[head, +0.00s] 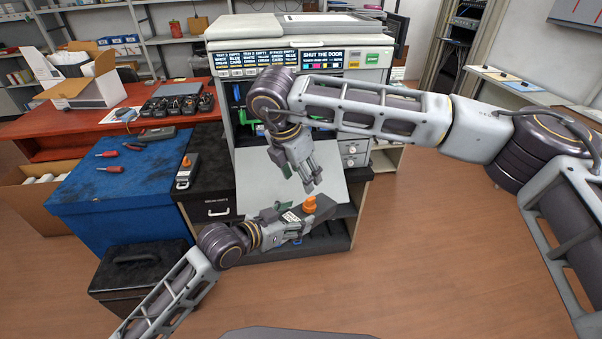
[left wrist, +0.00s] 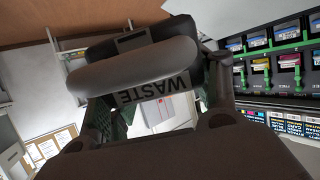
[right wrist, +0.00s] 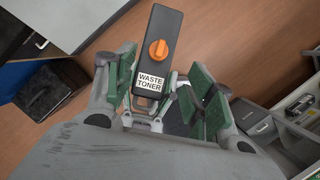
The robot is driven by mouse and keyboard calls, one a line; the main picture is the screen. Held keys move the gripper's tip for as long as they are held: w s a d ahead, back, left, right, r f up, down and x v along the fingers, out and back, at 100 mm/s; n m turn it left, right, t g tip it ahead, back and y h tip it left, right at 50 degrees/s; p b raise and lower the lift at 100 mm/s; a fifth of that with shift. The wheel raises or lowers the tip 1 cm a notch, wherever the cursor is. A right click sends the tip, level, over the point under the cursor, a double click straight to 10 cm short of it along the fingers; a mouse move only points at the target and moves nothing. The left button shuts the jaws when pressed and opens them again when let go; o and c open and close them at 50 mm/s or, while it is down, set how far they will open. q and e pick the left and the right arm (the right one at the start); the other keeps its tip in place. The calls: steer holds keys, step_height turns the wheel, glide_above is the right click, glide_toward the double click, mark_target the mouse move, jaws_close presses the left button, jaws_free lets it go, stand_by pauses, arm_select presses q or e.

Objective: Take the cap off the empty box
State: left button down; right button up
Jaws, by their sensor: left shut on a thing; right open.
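My left gripper (head: 290,222) is shut on a dark waste toner box (head: 325,207), low in front of the printer. An orange cap (head: 310,204) sits on the box. In the right wrist view the box (right wrist: 150,80) shows its white "WASTE TONER" label and the orange cap (right wrist: 158,50) seated on its face. In the left wrist view the box (left wrist: 135,65) fills the space between the fingers, with part of its label readable; the cap is hidden there. My right gripper (head: 310,178) is open and empty above the box, apart from the cap.
A similar dark box with an orange cap (head: 186,165) stands on the black cabinet (head: 215,180). The blue workbench (head: 115,185) holds red-handled tools. The printer (head: 300,40) stands behind, with a pale panel (head: 265,190) in front. The floor to the right is clear.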

mark_target(310, 198)
steer(key=shift+f, duration=0.1)
steer(key=shift+x, duration=5.9)
steer(key=c, duration=1.1)
steer(key=shift+w+d+r, duration=0.1)
steer(key=shift+r, duration=0.5)
steer(key=shift+w+d+r, duration=0.1)
steer(key=shift+w+r, duration=0.05)
steer(key=shift+r, duration=0.45)
steer(key=shift+w+d+r, duration=0.15)
steer(key=shift+r, duration=0.8)
steer(key=shift+w+d+r, duration=0.15)
steer(key=shift+r, duration=0.85)
